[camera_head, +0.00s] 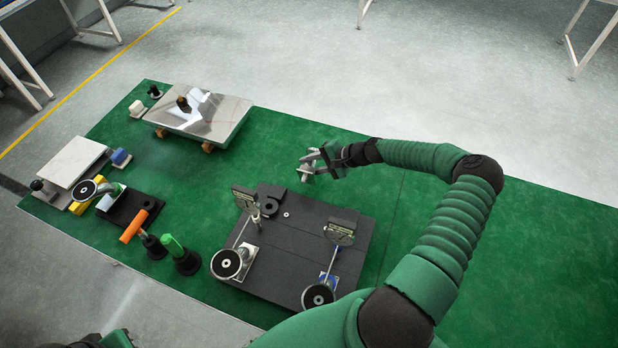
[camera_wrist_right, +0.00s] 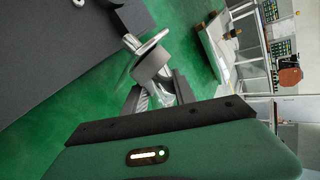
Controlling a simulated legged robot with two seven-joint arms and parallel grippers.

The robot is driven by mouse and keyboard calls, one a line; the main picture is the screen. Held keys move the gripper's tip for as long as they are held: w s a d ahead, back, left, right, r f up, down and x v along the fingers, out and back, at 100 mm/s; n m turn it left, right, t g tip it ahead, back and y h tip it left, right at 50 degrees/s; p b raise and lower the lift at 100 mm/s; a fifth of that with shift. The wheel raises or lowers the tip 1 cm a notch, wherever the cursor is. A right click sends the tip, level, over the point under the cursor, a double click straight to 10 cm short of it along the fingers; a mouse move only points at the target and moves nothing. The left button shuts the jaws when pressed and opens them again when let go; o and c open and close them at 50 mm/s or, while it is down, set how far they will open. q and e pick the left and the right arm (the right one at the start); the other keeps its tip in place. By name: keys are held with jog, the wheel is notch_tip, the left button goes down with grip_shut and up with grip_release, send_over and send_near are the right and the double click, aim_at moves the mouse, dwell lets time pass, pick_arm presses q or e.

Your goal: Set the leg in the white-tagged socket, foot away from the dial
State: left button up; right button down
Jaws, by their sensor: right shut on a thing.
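My right gripper (camera_head: 318,164) is shut on a metallic grey leg (camera_head: 306,171), held beyond the far edge of the dark base block (camera_head: 295,252). In the right wrist view the fingers (camera_wrist_right: 160,92) grip the leg's cylinder (camera_wrist_right: 152,66), with a thin disc and narrow stem past it. A white-tagged fixture (camera_head: 248,258) is on the block's left side, and a blue-tagged one (camera_head: 328,280) on its right. Each has a black round dial-like disc, left (camera_head: 226,264) and right (camera_head: 317,296). The socket openings are not clear. My left gripper is out of view.
A shiny panel (camera_head: 200,112) lies farther back. The green mat (camera_head: 283,140) is clear around my gripper.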

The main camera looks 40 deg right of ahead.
jog(key=f, duration=0.4)
jog(key=shift+a, duration=0.65)
jog(key=shift+d+f, duration=0.25)
jog(key=shift+f, duration=0.1)
jog(key=c, duration=1)
grip_release()
jog(key=shift+d, duration=0.2)
jog(key=shift+a, duration=0.15)
